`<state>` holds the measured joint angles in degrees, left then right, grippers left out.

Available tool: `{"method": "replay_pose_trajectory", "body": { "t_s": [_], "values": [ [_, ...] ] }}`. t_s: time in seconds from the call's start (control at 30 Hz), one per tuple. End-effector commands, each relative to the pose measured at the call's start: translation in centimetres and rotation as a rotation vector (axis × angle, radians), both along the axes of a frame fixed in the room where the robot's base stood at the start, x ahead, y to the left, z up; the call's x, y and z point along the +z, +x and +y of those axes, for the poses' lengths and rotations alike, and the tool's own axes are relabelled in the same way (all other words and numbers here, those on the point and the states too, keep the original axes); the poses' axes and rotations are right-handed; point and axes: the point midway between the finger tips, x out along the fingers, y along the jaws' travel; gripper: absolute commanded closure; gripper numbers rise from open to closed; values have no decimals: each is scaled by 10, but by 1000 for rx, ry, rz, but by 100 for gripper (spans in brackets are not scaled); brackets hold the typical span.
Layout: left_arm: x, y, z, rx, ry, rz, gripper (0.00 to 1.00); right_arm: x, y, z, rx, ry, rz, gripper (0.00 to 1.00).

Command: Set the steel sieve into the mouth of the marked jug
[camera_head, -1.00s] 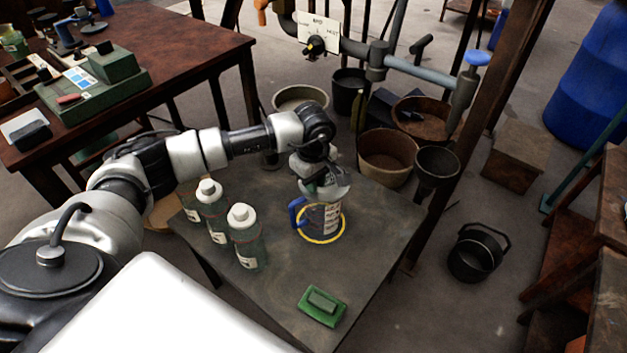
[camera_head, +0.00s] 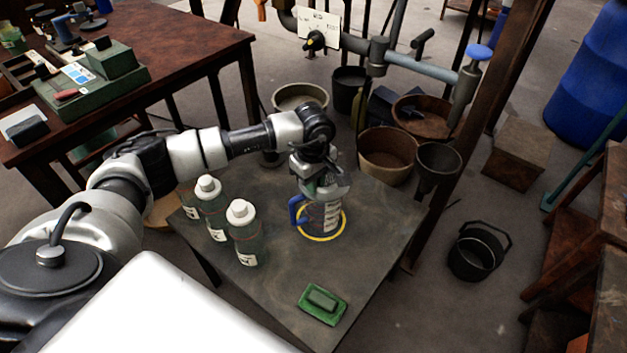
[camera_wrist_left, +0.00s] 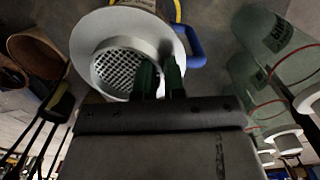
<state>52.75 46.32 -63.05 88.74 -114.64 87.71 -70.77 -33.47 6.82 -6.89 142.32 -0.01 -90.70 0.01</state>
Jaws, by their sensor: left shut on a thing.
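The steel sieve (camera_wrist_left: 95,35) shows in the left wrist view as a pale wide rim around a dark mesh bowl. My left gripper (camera_wrist_left: 160,75) is shut on its near rim. In the head view the gripper (camera_head: 321,180) and the sieve are right over the marked jug (camera_head: 328,217), which stands upright inside a yellow ring on the grey table. The jug's blue handle (camera_head: 296,208) points left, and it also shows in the left wrist view (camera_wrist_left: 191,45). The sieve hides the jug's mouth. I cannot tell whether it rests in the mouth or hovers just above.
Several white-capped bottles (camera_head: 243,235) stand on the table (camera_head: 265,290) left of the jug. Buckets (camera_head: 386,158) and a funnel (camera_head: 438,168) are behind to the right. The table right of the jug is clear.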

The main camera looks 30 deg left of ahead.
Motion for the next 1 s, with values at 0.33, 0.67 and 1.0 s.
{"method": "replay_pose_trajectory", "body": {
  "t_s": [0.33,0.67,1.0],
  "values": [
    [0,0,0,0,0,0,60,-1,0,0,0,-1,1,57],
    [18,0,0,0,0,-2,60,4,1,0,0,-1,-1,57],
    [85,0,0,-1,0,-3,60,-22,12,1,2,-3,12,57]
  ]
}}
